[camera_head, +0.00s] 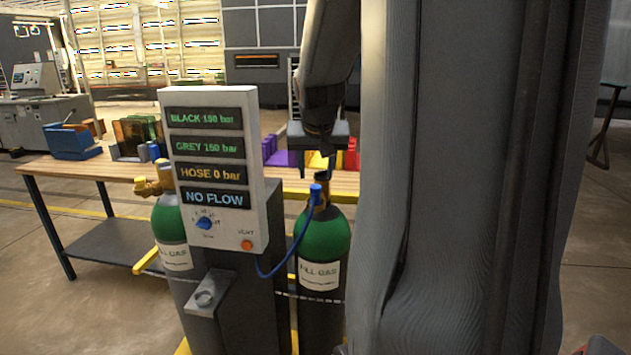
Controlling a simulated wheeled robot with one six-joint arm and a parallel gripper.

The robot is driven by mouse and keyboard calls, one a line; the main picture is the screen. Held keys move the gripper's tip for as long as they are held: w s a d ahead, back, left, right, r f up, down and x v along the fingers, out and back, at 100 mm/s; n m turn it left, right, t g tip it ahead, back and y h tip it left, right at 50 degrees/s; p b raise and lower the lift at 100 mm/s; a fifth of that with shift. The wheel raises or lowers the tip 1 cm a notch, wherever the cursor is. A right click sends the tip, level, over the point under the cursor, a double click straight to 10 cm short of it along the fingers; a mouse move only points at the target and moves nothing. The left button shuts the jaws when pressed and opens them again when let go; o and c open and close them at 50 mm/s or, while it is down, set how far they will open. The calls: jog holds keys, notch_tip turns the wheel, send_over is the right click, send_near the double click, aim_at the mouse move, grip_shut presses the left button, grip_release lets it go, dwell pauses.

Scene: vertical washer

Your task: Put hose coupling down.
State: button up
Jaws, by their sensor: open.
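The blue hose coupling (316,190) is at the top of the right green gas cylinder (322,240), beside its dark valve. Whether it is joined to the valve is unclear. A blue hose (284,264) runs from it down to the panel stand. My gripper (318,172) is open, its fingers pointing down just above the coupling. I cannot tell whether the fingers touch it. A grey bracket with a round socket (206,299) juts from the stand's front, with nothing in it.
The white panel (216,160) reads "HOSE 0 bar" and "NO FLOW", with a blue knob and an orange vent button. A left green cylinder (168,222) stands behind it. A workbench (90,172) with coloured bins stands behind. My arm hides much of the right side.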

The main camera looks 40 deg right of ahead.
jog(key=shift+v, duration=1.4)
jog(key=s+a+f+n+g+y, duration=0.1)
jog(key=a+f+n, duration=0.1)
jog(key=a+f, duration=0.4)
jog(key=a+f+n+g+y, duration=0.15)
jog(key=a+f, duration=0.25)
jog(key=a, duration=0.5)
jog(key=s+a+f+n, duration=0.2)
jog(key=s+a+f, duration=0.2)
jog(key=s+a, duration=0.1)
jog(key=s+a+f+n+g+y, duration=0.1)
jog(key=s+a+f+n, duration=0.1)
jog(key=s+a+f, duration=0.3)
jog(key=a, duration=0.3)
jog(key=shift+a+f, duration=0.25)
jog(key=shift+w+g+y, duration=0.1)
jog(key=shift+g+y, duration=0.15)
